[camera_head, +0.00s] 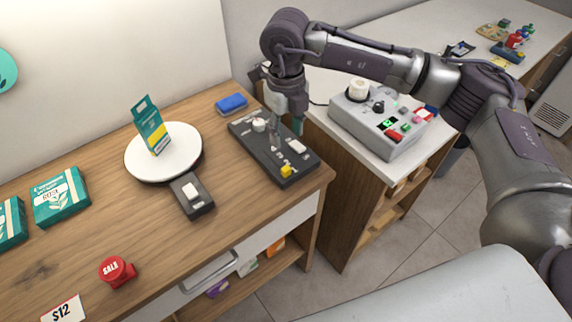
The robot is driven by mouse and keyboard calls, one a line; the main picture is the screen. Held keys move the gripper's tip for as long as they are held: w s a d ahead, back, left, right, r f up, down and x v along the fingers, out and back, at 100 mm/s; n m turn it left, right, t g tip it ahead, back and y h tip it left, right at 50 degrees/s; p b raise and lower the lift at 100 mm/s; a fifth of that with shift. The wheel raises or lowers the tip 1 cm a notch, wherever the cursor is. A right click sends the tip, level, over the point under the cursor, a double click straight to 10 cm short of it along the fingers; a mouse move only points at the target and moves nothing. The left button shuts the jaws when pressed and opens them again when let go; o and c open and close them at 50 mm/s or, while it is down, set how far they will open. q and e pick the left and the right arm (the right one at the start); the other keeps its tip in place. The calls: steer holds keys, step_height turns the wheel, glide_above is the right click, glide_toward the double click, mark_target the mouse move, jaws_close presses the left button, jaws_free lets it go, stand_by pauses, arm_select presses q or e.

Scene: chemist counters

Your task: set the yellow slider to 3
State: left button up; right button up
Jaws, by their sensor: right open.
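The yellow slider (287,170) is a small yellow knob near the front end of a dark control panel (247,139) on the wooden counter. Scale marks beside it are too small to read. My right gripper (285,132) is open and points down over the back half of the panel, behind the slider and apart from it. It partly hides the middle of the panel. A white round knob (259,124) and a white switch (298,147) also sit on the panel. My left gripper is not in view.
A round white turntable (135,167) with a teal box (151,128) stands left of the panel. A blue block (232,104) lies behind it. A grey device (345,119) stands on the right counter, across a gap. A red SALE button (117,271) is at front left.

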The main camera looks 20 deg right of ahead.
mark_target(286, 168)
step_height(286, 168, down, 12)
steer(key=p, duration=0.2)
steer(key=shift+f+p, duration=0.1)
steer(key=shift+p, duration=0.2)
jaws_close()
